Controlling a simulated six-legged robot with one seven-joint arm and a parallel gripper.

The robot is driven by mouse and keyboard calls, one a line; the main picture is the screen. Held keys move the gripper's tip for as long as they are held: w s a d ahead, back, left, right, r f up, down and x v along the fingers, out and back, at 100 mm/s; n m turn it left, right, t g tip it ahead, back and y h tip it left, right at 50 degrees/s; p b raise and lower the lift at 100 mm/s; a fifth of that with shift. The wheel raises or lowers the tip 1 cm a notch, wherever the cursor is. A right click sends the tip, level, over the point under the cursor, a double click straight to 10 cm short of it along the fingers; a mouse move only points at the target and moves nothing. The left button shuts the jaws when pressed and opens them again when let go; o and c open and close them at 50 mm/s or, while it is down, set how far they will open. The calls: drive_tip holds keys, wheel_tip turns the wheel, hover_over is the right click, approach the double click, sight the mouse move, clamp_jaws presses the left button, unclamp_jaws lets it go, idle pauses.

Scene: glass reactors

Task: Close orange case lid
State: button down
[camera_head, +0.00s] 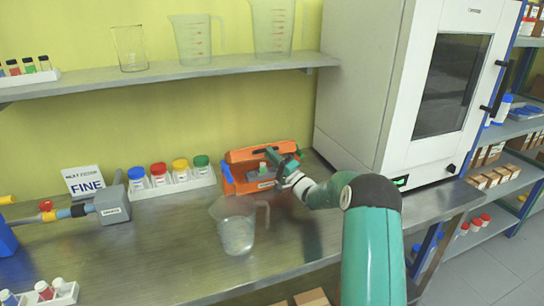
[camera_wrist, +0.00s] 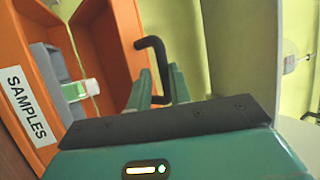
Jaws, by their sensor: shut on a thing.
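The orange case (camera_head: 262,186) stands on the metal bench with its lid (camera_head: 240,155) raised at the back. In the wrist view the case wall (camera_wrist: 15,55) bears a "SAMPLES" label, and the open lid (camera_wrist: 125,35) shows on the right. A vial with a green cap (camera_wrist: 75,91) sits in the grey insert. My gripper (camera_head: 283,164) is at the upper right of the case. In the wrist view its fingers (camera_wrist: 160,90) are shut on the lid's black handle (camera_wrist: 157,50). The exact contact is partly hidden by the fingers.
A clear beaker (camera_head: 236,230) stands on the bench left of my arm. A rack of jars with coloured caps (camera_head: 175,188) is left of the case. A white cabinet oven (camera_head: 405,85) stands close on the right. A shelf (camera_head: 190,72) with glassware runs above.

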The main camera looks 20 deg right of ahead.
drive_tip(key=c, duration=1.7)
unclamp_jaws()
wheel_tip(320, 180, down, 2)
drive_tip(key=shift+w+a+f+h, duration=0.1)
drive_tip(key=shift+w+h, duration=0.05)
drive_tip(key=shift+h, duration=0.15)
drive_tip(key=shift+c, duration=0.2)
drive_tip(key=s+d, duration=0.3)
drive_tip(key=s, duration=0.4)
drive_tip(key=s+d, duration=0.4)
drive_tip(key=s, duration=0.4)
drive_tip(key=shift+s+f, duration=0.15)
drive_tip(key=shift+f, duration=0.1)
drive_tip(key=shift+s+d, duration=0.1)
drive_tip(key=shift+d, duration=0.05)
